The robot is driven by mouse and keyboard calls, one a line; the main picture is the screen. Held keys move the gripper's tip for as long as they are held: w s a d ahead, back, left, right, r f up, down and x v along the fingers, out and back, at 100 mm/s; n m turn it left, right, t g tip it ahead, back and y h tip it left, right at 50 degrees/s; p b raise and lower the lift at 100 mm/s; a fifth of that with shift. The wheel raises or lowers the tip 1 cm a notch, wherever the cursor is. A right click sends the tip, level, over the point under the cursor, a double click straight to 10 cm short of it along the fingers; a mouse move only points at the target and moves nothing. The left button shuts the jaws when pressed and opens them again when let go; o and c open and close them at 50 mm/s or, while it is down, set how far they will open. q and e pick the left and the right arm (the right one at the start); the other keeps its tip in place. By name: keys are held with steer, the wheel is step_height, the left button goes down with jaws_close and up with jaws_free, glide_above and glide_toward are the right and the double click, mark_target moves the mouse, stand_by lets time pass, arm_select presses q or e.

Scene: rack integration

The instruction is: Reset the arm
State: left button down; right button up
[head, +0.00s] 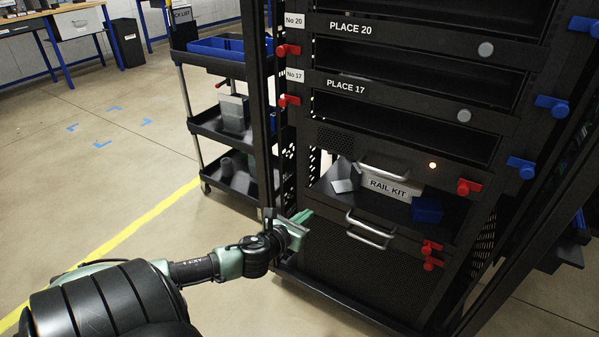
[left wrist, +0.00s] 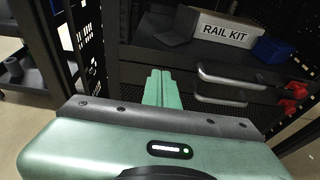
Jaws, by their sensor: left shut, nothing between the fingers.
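My left arm (head: 190,270) comes in from the lower left of the head view, stretched toward the lower part of the black rack (head: 360,270). My left gripper (head: 304,216) is in front of the rack's left post, left of the drawer handles. In the left wrist view the two green fingers (left wrist: 158,88) lie together, shut and empty. They point toward the dark drawer front, apart from the handles; whether they touch the front I cannot tell. My right gripper is not in view.
A RAIL KIT box (head: 390,186) and a blue block (head: 427,210) sit in the rack's open bay. Silver handles (head: 370,229) and red latches (head: 432,254) stick out of the front. A black cart (head: 222,128) stands left. Floor at left is clear.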

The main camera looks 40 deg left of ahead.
arm_select(q)
steer(key=shift+v, duration=1.55)
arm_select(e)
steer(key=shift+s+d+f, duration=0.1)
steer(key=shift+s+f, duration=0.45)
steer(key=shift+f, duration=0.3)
